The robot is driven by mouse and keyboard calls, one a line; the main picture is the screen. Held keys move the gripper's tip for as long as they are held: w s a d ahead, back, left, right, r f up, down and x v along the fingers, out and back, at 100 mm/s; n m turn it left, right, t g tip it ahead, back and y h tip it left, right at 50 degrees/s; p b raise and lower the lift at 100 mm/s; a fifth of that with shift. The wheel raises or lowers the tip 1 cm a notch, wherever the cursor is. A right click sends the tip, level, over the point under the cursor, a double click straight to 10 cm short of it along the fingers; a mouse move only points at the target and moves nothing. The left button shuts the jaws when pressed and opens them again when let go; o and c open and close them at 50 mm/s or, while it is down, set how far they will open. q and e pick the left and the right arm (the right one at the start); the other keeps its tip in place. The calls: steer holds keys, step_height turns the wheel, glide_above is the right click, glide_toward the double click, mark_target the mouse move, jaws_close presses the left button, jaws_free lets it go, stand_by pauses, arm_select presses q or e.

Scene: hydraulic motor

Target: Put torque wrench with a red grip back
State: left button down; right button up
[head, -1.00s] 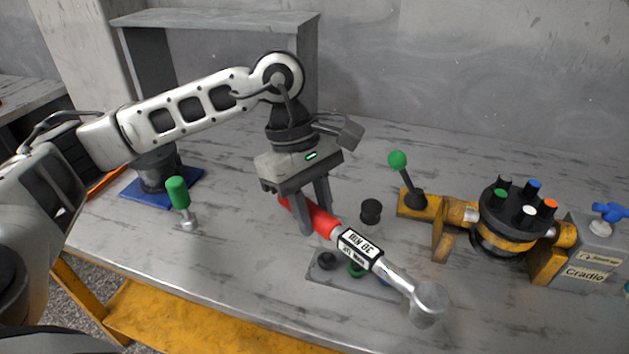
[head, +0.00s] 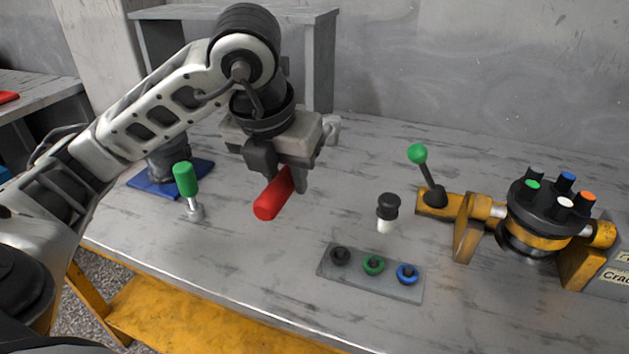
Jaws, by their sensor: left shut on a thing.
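My left gripper (head: 284,182) is above the middle-left of the table, pointing down. It is shut on the torque wrench's red grip (head: 270,200). The grip's end points toward the front left, and the rest of the wrench runs back behind the fingers. The wrench's shaft and label are hidden by the gripper. A light grey rounded part shows just right of the gripper body and may be the wrench head, but I cannot tell surely. My right gripper is not in view.
A green-handled tool (head: 187,190) stands left of the gripper, near a blue base (head: 142,184). A grey plate (head: 328,269) with three coloured rings, a black-and-white peg (head: 387,213), a green-knobbed lever (head: 418,154) and the motor assembly (head: 540,217) are to the right. A shelf (head: 225,13) stands behind.

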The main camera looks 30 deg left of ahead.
arm_select(q)
steer(key=w+a+f, duration=0.2)
steer(key=w+f, duration=0.1)
steer(key=w+a+f, duration=0.2)
steer(key=w, duration=0.2)
steer(key=w+a+f, duration=0.2)
steer(key=w+f, duration=0.1)
steer(key=shift+w+a+f+b, duration=0.15)
steer(key=shift+a+f+b, duration=0.05)
steer(key=shift+f+b, duration=0.1)
steer(key=shift+w+a+f, duration=0.1)
steer(key=shift+w+f, duration=0.05)
steer(key=shift+f, duration=0.05)
steer(key=x, duration=0.3)
steer(key=shift+s+f, duration=0.3)
steer(key=shift+f, duration=0.05)
steer(key=c, duration=1.1)
jaws_free()
